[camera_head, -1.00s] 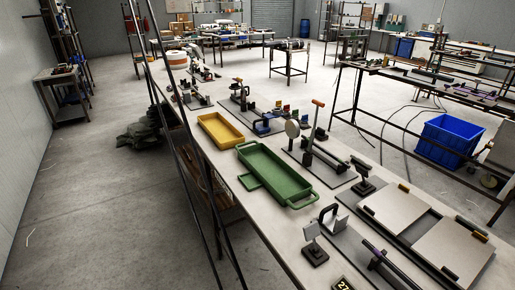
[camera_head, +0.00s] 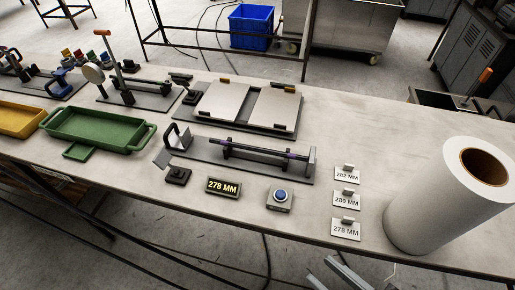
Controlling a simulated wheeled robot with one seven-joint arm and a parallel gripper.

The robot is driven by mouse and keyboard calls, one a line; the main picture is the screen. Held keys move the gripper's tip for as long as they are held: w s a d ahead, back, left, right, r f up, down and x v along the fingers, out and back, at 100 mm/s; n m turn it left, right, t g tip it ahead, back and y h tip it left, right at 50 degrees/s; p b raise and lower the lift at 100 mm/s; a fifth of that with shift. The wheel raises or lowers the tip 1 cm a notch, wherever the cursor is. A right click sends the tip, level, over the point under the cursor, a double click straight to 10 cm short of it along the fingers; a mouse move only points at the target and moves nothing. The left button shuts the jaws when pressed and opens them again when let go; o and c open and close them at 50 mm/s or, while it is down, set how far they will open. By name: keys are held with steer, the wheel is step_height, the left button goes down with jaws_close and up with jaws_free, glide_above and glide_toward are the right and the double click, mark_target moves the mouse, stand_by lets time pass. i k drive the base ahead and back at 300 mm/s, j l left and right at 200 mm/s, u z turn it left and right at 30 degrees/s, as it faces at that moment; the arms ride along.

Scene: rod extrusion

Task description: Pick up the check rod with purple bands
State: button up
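The check rod (camera_head: 262,152), dark with purple bands towards its ends, lies level across the supports of a grey measuring fixture (camera_head: 205,155) in the middle of the table. A bent black handle stands at the fixture's left end and an upright grey plate at its right end.
A display reading 278 MM (camera_head: 223,187) and a blue button box (camera_head: 280,198) stand before the fixture. Three number tags (camera_head: 346,200) and a large white roll (camera_head: 440,205) are to the right. Two pale plates (camera_head: 272,108) lie behind. Grey metal pieces (camera_head: 338,274) show at the bottom edge.

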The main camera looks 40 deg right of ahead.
mark_target(269, 151)
steer(key=i+j, duration=0.25)
steer(key=j, duration=0.15)
steer(key=i+j, duration=0.2)
steer(key=j, duration=0.15)
steer(key=i+j+z, duration=0.15)
steer(key=j, duration=0.15)
steer(key=i+j+z, duration=0.1)
steer(key=j, duration=0.2)
steer(key=i+j+z, duration=0.15)
steer(key=j, duration=0.2)
steer(key=i+j+z, duration=0.1)
steer(key=j, duration=0.25)
steer(key=i+j+z, duration=0.15)
steer(key=j, duration=0.25)
